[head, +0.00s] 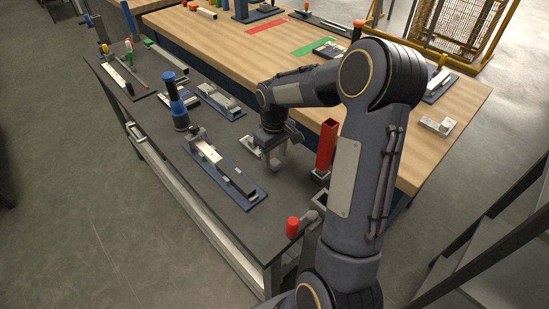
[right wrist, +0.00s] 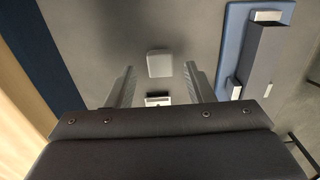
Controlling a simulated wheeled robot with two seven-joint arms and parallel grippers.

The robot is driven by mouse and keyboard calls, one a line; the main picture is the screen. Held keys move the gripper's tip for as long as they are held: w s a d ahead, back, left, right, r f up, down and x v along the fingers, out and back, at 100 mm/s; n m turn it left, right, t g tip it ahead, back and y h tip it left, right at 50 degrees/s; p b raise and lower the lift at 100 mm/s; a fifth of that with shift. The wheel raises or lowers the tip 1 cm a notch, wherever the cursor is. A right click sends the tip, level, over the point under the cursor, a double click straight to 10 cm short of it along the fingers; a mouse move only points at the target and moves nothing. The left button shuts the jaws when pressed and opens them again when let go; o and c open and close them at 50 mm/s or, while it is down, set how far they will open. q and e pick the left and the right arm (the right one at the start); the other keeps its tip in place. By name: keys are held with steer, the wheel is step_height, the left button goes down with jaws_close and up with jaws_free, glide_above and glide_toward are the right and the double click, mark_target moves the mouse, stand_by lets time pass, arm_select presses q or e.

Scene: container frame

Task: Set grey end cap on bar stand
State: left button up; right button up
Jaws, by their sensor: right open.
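A small grey block, which looks like the grey end cap (right wrist: 160,62), lies on the dark tabletop in the right wrist view. It appears between the tips of my right gripper (head: 279,163), which is open and empty. I cannot tell the height of the fingers above it. In the head view I cannot make out the cap near the gripper. My left gripper is not in view.
A red upright block (head: 326,143) stands right of the gripper, and a red-topped part (head: 292,227) is at the near edge. A blue and black cylinder (head: 177,103) stands behind the bar stand. A wooden bench (head: 440,130) adjoins the dark table.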

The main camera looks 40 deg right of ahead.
mark_target(274, 162)
step_height(274, 162, up, 10)
stand_by(0.3)
steer(key=shift+r, duration=0.1)
stand_by(0.3)
